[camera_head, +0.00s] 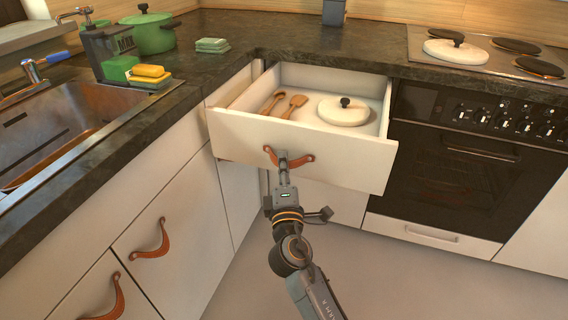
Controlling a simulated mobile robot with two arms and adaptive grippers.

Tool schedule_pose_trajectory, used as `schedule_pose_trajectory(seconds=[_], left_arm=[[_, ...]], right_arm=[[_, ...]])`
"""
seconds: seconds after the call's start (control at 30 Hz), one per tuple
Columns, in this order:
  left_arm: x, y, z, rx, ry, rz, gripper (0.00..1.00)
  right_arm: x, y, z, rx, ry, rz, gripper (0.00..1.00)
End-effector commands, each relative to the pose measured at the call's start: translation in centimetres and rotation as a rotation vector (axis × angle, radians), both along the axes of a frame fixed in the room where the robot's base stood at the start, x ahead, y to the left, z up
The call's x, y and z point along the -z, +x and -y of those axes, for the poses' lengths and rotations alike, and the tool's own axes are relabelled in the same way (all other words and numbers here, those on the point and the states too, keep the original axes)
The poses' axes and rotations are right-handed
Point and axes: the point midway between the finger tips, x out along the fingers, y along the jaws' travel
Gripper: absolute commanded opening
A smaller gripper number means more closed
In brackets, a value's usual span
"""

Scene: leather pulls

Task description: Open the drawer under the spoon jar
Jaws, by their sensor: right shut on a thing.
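The drawer (300,143) below the worktop is pulled well out, and its inside shows. A brown leather pull (301,161) is on its white front. My right gripper (284,163) is shut on this pull, with its arm coming up from below. Inside the drawer lie two wooden utensils (294,104) and a white lid (343,112) with a black knob. A dark container (334,13) stands on the worktop above the drawer. It is cut off by the top edge, so I cannot tell whether spoons stand in it. My left gripper is not in view.
An oven (455,165) is right of the drawer, below a hob (480,55) with another lid (455,50). Left are a sink (60,125), a green pot (150,32), and cabinet fronts with leather pulls (152,240). The grey floor (410,285) at lower right is clear.

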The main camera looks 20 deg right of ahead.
Motion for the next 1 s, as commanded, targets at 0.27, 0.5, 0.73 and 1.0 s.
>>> schedule_pose_trajectory(seconds=[0.27,0.5,0.73,1.0], left_arm=[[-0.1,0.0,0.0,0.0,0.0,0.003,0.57],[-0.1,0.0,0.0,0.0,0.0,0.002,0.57],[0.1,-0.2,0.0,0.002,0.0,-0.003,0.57],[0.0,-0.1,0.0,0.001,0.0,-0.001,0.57]], right_arm=[[0.1,0.0,0.0,0.001,0.0,-0.002,0.26],[0.0,0.0,0.0,0.001,-0.001,-0.001,0.35],[0.3,-0.9,-0.1,0.001,-0.002,-0.002,0.35],[1.3,-6.1,-1.2,0.0,-0.001,-0.004,0.35]])
